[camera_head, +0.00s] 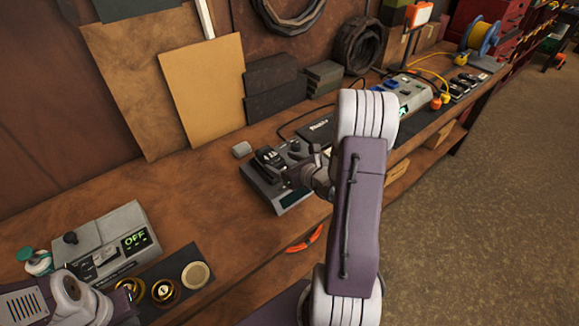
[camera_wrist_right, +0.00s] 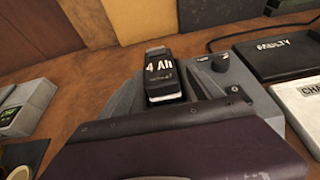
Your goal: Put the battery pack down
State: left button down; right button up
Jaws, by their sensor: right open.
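The black battery pack (camera_head: 270,158) sits on top of a grey bench device (camera_head: 292,199) with a knob and a dark display. In the right wrist view the pack (camera_wrist_right: 160,77) shows a "4 Ah" label and stands on the grey device (camera_wrist_right: 120,103). My right gripper (camera_head: 288,173) is open, close beside the pack on its right in the head view. Its fingertips are small there, and purple gripper parts cover the lower wrist view. My left arm enters at the lower left; its gripper (camera_head: 100,308) shows only partly and its jaws cannot be made out.
A black "FAULTY" pad (camera_wrist_right: 280,60) and a white pad lettered "CHA" (camera_wrist_right: 300,102) lie right of the device. A grey box reading "OFF" (camera_head: 105,243) stands at the left, near several round brass discs (camera_head: 165,292). Bare bench (camera_head: 195,200) lies between the box and device.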

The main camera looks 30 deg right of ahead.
jog(key=v, duration=0.5)
jog(key=s+a+f+n+g+y, duration=0.2)
jog(key=s+a+n+g+y, duration=0.2)
jog(key=a+n, duration=0.45)
jog(key=s+a+f+n+g+y, duration=0.1)
jog(key=s+a+n+g+y, duration=0.35)
jog(key=a, duration=0.75)
jog(key=s+f+n+g+h, duration=0.3)
jog(key=s+n+g+h, duration=0.3)
jog(key=n, duration=0.6)
jog(key=d+n+h, duration=0.1)
jog(key=n, duration=0.2)
jog(key=d+n+t+h, duration=0.1)
jog(key=n, duration=0.2)
jog(key=d+r+n+t+h, duration=0.1)
jog(key=d+n, duration=0.1)
jog(key=n, duration=0.2)
jog(key=shift+w+d, duration=0.1)
jog(key=shift+w, duration=0.15)
